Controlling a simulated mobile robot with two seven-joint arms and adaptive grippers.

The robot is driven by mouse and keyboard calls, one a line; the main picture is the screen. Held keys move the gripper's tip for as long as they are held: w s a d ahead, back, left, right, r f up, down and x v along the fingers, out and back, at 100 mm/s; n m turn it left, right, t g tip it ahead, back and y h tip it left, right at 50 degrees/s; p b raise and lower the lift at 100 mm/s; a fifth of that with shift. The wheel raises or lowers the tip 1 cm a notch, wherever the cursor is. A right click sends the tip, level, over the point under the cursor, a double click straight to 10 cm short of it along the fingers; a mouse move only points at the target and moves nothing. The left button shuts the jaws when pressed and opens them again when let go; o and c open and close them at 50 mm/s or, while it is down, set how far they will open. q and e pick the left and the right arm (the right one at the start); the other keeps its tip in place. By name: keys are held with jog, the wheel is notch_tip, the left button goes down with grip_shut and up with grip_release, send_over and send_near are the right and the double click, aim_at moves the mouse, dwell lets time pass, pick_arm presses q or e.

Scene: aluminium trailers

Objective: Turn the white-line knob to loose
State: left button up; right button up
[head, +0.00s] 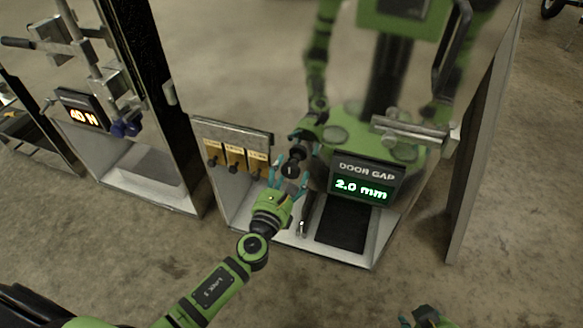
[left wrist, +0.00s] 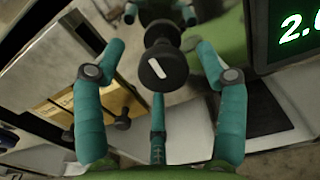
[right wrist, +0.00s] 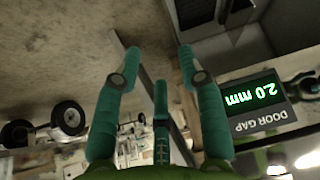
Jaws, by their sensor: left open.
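The black round knob with a white line (left wrist: 163,68) shows ahead of my left gripper in the left wrist view. Its line is near upright, leaning slightly left at the top. In the head view the knob (head: 291,170) sits in front of a mirror-like panel. My left gripper (head: 284,186) is open; its teal fingers (left wrist: 159,52) spread to either side of the knob, with visible gaps and no clear contact. My right gripper (head: 428,316) is at the bottom edge of the head view. Its fingers are spread and empty in the right wrist view (right wrist: 157,62).
A "DOOR GAP" display (head: 364,185) reads 2.0 mm, right of the knob. Yellow plates with small black knobs (head: 235,160) are left. The mirror-like panel reflects my body. An open side panel (head: 480,145) stands right. Another unit with a red display (head: 82,113) stands left.

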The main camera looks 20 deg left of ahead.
pick_arm(q)
jog(key=shift+w+d, duration=0.1)
jog(key=shift+w, duration=0.8)
pick_arm(e)
jog(key=shift+w+a+r+t, duration=0.15)
jog(key=shift+w+r+t, duration=0.15)
jog(key=shift+w, duration=0.25)
pick_arm(q)
jog(key=c, duration=1.1)
jog(key=shift+c, duration=0.2)
jog(key=shift+r, duration=0.1)
